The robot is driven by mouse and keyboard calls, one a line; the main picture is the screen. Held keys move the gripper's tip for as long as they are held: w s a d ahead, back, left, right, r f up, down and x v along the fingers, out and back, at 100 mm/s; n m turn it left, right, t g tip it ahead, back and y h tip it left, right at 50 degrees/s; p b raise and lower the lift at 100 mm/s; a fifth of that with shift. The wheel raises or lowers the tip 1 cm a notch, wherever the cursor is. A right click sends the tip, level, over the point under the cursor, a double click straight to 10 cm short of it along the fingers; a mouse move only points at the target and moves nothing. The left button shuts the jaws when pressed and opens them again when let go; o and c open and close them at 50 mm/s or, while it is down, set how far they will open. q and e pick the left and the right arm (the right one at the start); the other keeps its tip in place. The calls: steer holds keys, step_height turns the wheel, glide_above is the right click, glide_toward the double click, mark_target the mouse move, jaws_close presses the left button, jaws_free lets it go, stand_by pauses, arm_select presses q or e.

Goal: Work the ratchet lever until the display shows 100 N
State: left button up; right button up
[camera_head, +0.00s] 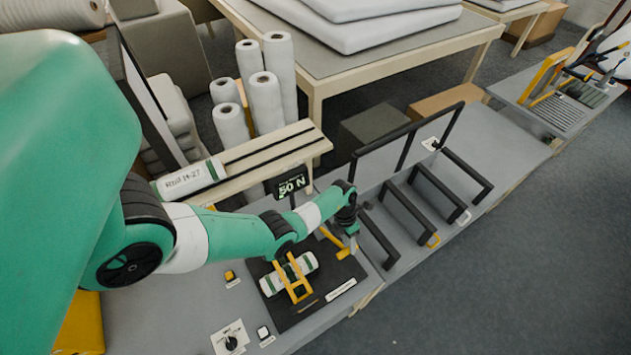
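A small black display (291,185) on a post reads 50 N. Below it, a white roll with green bands (302,264) lies on a dark plate, with a yellow frame (292,283) across it. A yellow lever-like bar (331,236) lies to the right of the roll, with its lower yellow end by the plate's right side. My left arm reaches across from the left, and its dark gripper (350,236) points down at this bar. The fingertips are small and partly hidden, so I cannot tell whether they touch or grip it. My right gripper is not in view.
A labelled roll (188,180) lies on a wooden rack behind my arm. Several black bar frames (408,207) stand on the bench to the right. A knob (231,342) and a white button (263,332) sit at the front. Tall white rolls (265,97) stand behind.

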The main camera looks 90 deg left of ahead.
arm_select(q)
steer(key=shift+f+b, duration=0.9)
steer(key=shift+f, duration=0.3)
steer(key=shift+w+d+b+x, duration=0.25)
steer(key=shift+d+b+x, duration=0.2)
steer(key=shift+b+x, duration=3)
steer(key=p+v, duration=0.9)
steer(key=p, duration=0.2)
steer(key=shift+a+r, duration=0.2)
steer(key=shift+r, duration=0.15)
steer(key=shift+s+f, duration=0.1)
